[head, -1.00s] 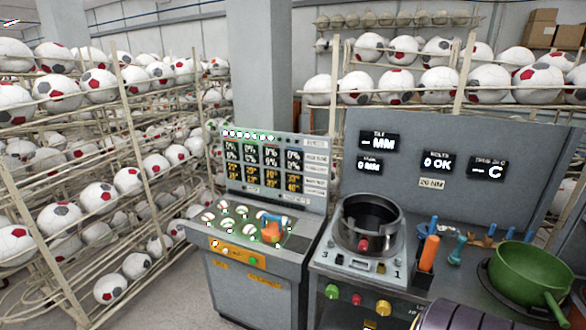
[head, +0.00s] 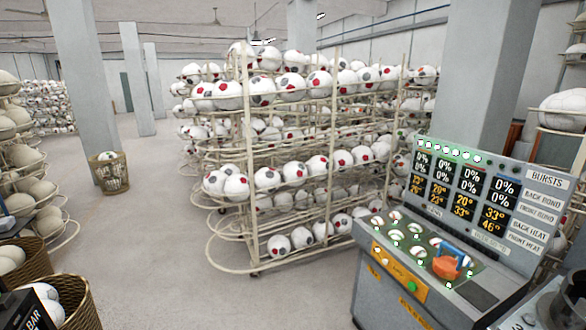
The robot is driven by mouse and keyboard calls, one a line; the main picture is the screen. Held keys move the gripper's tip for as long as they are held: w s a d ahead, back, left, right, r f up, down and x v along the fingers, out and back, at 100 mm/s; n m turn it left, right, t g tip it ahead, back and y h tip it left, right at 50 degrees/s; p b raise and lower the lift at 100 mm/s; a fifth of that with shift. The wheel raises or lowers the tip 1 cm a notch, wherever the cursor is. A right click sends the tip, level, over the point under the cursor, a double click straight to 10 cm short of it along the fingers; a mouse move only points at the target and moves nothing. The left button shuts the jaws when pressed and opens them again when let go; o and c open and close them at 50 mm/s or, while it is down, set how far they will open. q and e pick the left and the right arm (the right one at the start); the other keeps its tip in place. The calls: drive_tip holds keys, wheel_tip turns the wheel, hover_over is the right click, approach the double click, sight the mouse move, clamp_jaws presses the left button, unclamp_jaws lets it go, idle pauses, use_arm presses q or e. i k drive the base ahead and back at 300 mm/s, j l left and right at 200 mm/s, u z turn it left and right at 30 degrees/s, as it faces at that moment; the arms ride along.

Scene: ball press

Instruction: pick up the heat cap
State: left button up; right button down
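An orange piece with a blue handle (head: 447,268), which I take for the heat cap, sits on the sloping green top of a grey console (head: 395,297) at the lower right. Small white domes with red marks lie beside it on that top. Neither of my grippers shows in the head view.
The console's upright panel (head: 480,195) shows percentages and temperatures. A wire rack (head: 245,180) of footballs stands behind it. A wicker basket (head: 75,308) of white balls is at the lower left. Open floor (head: 160,235) lies left of the rack.

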sight(446, 266)
drive_tip(key=z, duration=1.25)
